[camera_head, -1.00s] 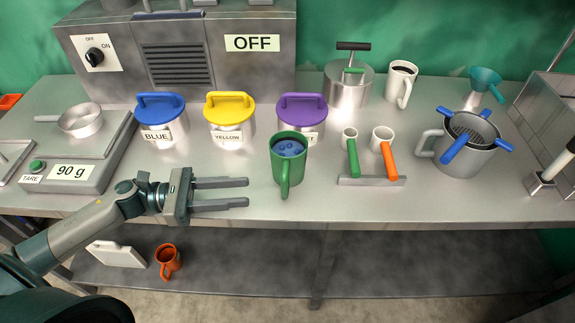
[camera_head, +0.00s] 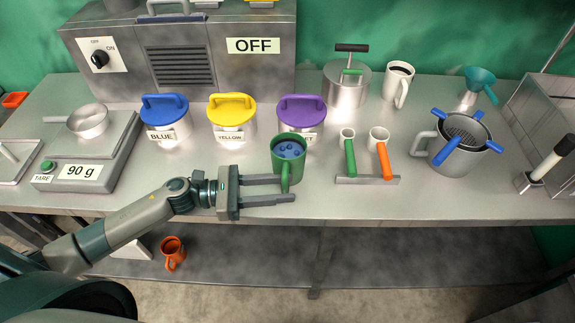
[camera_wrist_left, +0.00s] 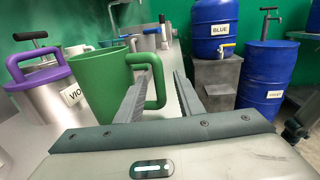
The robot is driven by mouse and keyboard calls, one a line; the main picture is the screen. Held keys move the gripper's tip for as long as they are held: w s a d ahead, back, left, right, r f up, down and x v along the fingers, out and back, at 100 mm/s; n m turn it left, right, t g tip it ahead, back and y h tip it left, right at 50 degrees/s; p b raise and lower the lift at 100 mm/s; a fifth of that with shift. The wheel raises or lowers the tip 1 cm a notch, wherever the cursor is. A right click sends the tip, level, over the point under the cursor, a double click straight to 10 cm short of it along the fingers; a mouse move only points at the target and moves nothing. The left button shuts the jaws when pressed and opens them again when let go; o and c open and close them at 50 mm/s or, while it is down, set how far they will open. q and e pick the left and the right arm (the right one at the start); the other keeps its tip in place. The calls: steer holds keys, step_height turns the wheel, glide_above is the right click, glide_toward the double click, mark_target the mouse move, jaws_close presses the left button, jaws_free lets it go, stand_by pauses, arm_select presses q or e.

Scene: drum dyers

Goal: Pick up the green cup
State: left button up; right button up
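The green cup (camera_head: 288,150) stands upright on the steel table, with blue round pieces inside and its handle (camera_head: 285,178) toward the front. In the left wrist view, the cup (camera_wrist_left: 100,82) fills the left side and its handle (camera_wrist_left: 157,82) reaches into the gap between the fingers. My left gripper (camera_head: 288,189) is open and empty, level, with its fingertips at the handle; the upper fingertip is close to it. Whether a finger touches the handle I cannot tell. My right gripper is not in view.
Blue (camera_head: 165,120), yellow (camera_head: 232,119) and purple (camera_head: 302,115) lidded pots stand behind. Right of the cup, a rack (camera_head: 367,181) holds green-handled and orange-handled scoops. A scale (camera_head: 85,172) is at left. An orange mug (camera_head: 173,252) is on the lower shelf.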

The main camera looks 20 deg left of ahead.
arm_select(q)
steer(key=shift+w+d+r+p, duration=0.25)
steer(key=shift+d+p, duration=0.2)
steer(key=shift+p, duration=0.15)
steer(key=p+x, duration=0.2)
steer(key=x, duration=0.1)
steer(key=shift+w+d+r+p, duration=0.1)
steer(key=shift+d+p, duration=0.1)
steer(key=shift+p, duration=0.1)
steer(key=shift+w+d, duration=0.15)
steer(key=shift+d, duration=0.15)
steer(key=shift+f, duration=0.2)
steer(key=shift+r, duration=0.1)
jaws_close()
